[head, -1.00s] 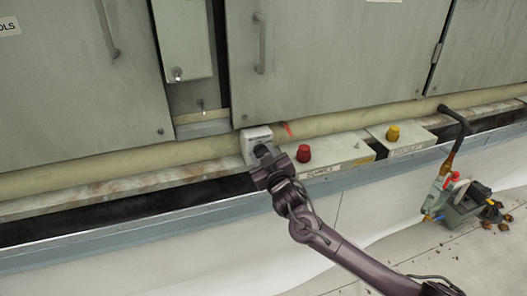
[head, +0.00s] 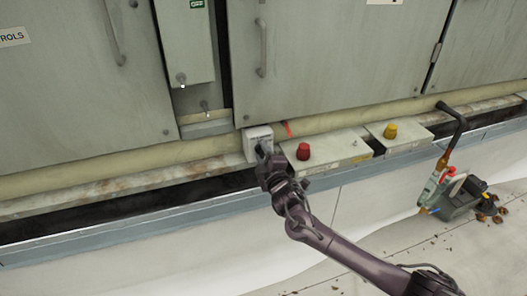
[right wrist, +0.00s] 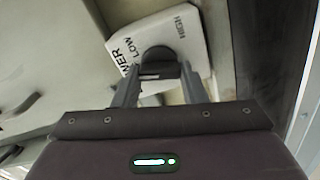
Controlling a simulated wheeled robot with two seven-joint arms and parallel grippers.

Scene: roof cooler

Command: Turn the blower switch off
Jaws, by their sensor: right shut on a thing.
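The blower switch is a small white box (head: 257,136) on the ledge below the cabinet doors. In the right wrist view, the white box (right wrist: 188,30) carries black lettering with "LOW" and "HIGH", and a part of another word ending in "WER". A dark round knob (right wrist: 158,55) sits on its face. My right gripper (head: 264,152) is at the front of the box. In the right wrist view, the right gripper's fingers (right wrist: 160,76) are on both sides of the knob, shut on it. In the head view the gripper hides the knob. My left gripper is out of view.
A red knob (head: 303,151) on a pale box stands close to the right of the switch, with a yellow knob (head: 390,131) beyond it. A torch-like tool (head: 440,180) and a dark box (head: 464,194) are at the far right. Cabinet doors (head: 320,60) rise behind.

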